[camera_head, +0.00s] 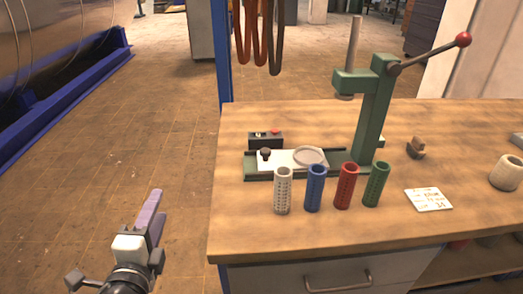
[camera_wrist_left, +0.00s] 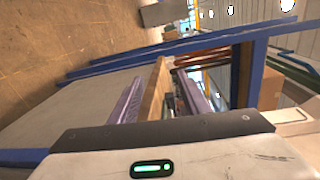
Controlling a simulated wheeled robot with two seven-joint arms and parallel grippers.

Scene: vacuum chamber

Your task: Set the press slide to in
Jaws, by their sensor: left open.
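The press slide (camera_head: 287,160) is a pale plate with a dark knob (camera_head: 265,153) at its left end and a round grey dish (camera_head: 311,156) toward its right. It lies in the green base of the press (camera_head: 372,115), with the dish to the left of the ram (camera_head: 346,97). My left gripper (camera_head: 152,208) is open and empty, left of the bench and well apart from the slide. Its two purple fingers show apart in the left wrist view (camera_wrist_left: 160,100). My right gripper is out of view.
White, blue, red and green perforated sleeves (camera_head: 314,188) stand in front of the slide. A small dark box (camera_head: 266,140) with a red button sits behind it. A blue post (camera_head: 222,50) rises at the bench's (camera_head: 235,225) back left corner. The bench's front left is clear.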

